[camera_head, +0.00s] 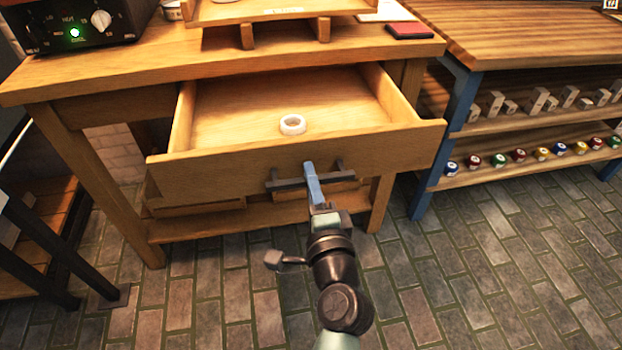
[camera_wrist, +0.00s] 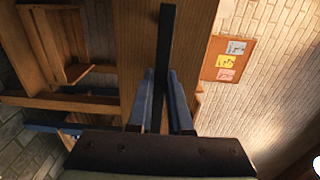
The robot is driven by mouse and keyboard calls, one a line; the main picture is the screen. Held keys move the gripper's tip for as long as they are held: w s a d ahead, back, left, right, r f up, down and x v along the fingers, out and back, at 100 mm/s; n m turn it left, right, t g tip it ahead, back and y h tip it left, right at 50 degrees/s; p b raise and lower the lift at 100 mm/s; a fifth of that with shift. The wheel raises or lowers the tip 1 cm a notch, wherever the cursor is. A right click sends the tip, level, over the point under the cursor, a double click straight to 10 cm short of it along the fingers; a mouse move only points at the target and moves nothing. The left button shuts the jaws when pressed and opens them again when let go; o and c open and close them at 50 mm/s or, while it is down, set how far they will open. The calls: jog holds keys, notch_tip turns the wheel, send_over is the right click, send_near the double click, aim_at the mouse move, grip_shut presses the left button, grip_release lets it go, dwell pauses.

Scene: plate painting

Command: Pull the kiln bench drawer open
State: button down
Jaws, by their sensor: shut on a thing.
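The kiln bench drawer (camera_head: 230,168) is pulled well out from under the bench top (camera_head: 120,62) in the head view. A white ring-shaped roll (camera_head: 292,124) lies on its floor. The dark bar handle (camera_head: 290,184) runs across the drawer front. My gripper (camera_head: 313,183) is at the handle with its blue fingers shut on the bar. In the wrist view the handle (camera_wrist: 165,45) passes between the blue fingers (camera_wrist: 160,100), with the wooden drawer front (camera_wrist: 130,50) behind it. The inner back of the drawer is partly hidden under the bench top.
A black control box (camera_head: 75,25) and a red book (camera_head: 409,30) sit on the bench. A shelf unit (camera_head: 540,170) with paint jars and small blocks stands to the right. A dark-legged stand (camera_head: 60,250) is at the left. The brick floor (camera_head: 470,280) in front is clear.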

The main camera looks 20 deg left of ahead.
jog(key=c, duration=0.8)
grip_release()
jog(key=shift+c, duration=0.2)
jog(key=v, duration=1.3)
